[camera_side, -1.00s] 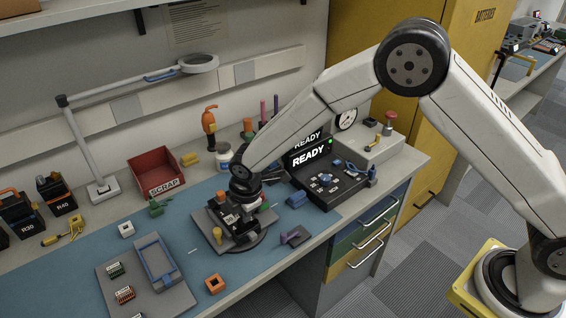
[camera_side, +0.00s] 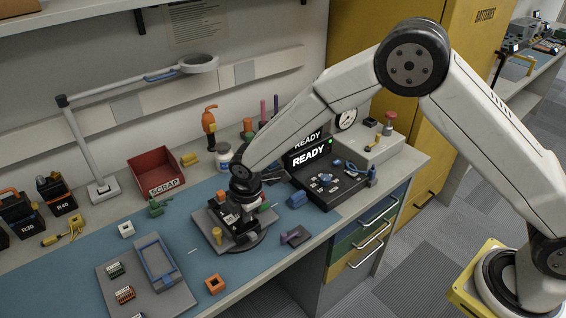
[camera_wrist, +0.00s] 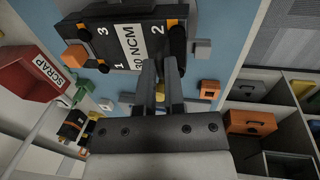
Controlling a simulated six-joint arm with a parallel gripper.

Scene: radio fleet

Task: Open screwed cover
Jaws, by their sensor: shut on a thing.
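The dark cover (camera_wrist: 115,42), labelled "30 NCM", fills the upper middle of the wrist view. Numbers 1, 2 and 3 mark its corners, with orange marks at the edges. It sits on a grey plate in the side view, where its dark top (camera_side: 230,214) shows partly under my gripper (camera_side: 247,208). In the wrist view my gripper (camera_wrist: 160,65) reaches down at the cover's unnumbered corner. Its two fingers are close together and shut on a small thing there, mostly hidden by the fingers. Something yellow (camera_wrist: 160,91) shows between the fingers.
A black unit with a "READY" screen (camera_side: 309,156) stands right of the cover. A red scrap bin (camera_side: 157,172) is behind, to the left. A grey tray (camera_side: 153,264) and an orange block (camera_side: 215,284) lie in front. The blue mat has bare patches between.

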